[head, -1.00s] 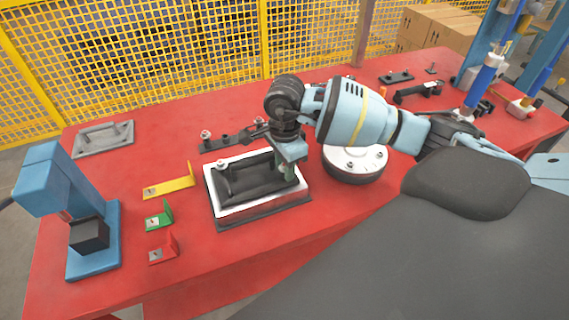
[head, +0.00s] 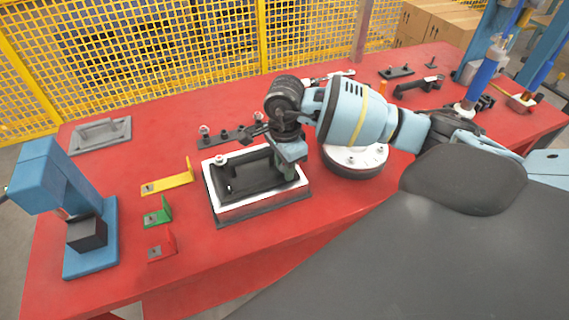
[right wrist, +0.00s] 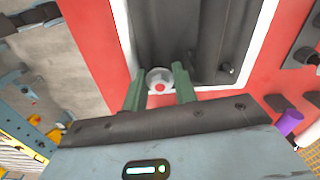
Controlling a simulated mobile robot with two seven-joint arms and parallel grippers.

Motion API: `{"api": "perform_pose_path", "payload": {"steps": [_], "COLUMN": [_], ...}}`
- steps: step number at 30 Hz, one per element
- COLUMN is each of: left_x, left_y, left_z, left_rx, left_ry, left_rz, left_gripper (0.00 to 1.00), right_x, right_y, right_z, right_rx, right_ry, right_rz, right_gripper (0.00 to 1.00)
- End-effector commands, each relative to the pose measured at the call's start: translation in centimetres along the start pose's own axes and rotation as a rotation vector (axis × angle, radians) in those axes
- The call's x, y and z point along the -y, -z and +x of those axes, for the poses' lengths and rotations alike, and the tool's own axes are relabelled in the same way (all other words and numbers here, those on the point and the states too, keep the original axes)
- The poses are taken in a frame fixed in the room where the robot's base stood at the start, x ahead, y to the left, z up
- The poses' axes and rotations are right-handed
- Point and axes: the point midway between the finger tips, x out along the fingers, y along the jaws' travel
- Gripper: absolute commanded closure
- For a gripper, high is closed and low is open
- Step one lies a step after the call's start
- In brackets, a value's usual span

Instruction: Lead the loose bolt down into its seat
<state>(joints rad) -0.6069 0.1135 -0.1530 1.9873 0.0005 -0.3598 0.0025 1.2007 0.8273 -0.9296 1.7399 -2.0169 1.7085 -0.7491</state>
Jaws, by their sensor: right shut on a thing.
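A black rectangular housing with a white rim (head: 226,211) sits on the red table in the head view. My right gripper (head: 293,175) is over its right end, pointing down. The bolt is at the housing's edge. Its shank and the seat below are hidden, so I cannot tell how deep it is. Another bolt (head: 220,160) stands at the housing's far left corner. My left gripper is not in view.
A dark strip with several bolts (head: 222,138) lies behind the housing. A round white-topped part (head: 350,160) stands close to the right. Yellow (head: 168,184), green (head: 158,214) and red (head: 161,246) brackets and a blue press (head: 72,195) stand to the left.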

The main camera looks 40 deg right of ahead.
Motion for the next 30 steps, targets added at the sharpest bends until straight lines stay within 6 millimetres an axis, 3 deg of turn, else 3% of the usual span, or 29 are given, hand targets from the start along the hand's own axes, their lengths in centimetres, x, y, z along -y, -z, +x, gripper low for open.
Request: {"api": "perform_pose_path", "payload": {"steps": [12, 13, 18, 30], "left_x": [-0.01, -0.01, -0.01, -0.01], "left_y": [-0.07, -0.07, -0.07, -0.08], "left_z": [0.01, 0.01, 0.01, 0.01], "left_rx": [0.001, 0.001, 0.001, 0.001], "left_ry": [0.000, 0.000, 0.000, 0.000], "left_rz": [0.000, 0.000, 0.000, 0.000], "left_gripper": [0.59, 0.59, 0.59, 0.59], "right_x": [-0.01, -0.02, -0.01, 0.11], "right_y": [0.01, 0.01, 0.02, 0.04], "right_z": [0.17, 0.18, 0.21, 0.21], "right_rx": [0.000, 0.000, 0.000, 0.000], "right_ry": [-0.001, -0.001, -0.001, 0.003], "right_rz": [0.000, 0.000, 0.000, 0.003], "right_gripper": [0.92, 0.69, 0.47, 0.47]}}
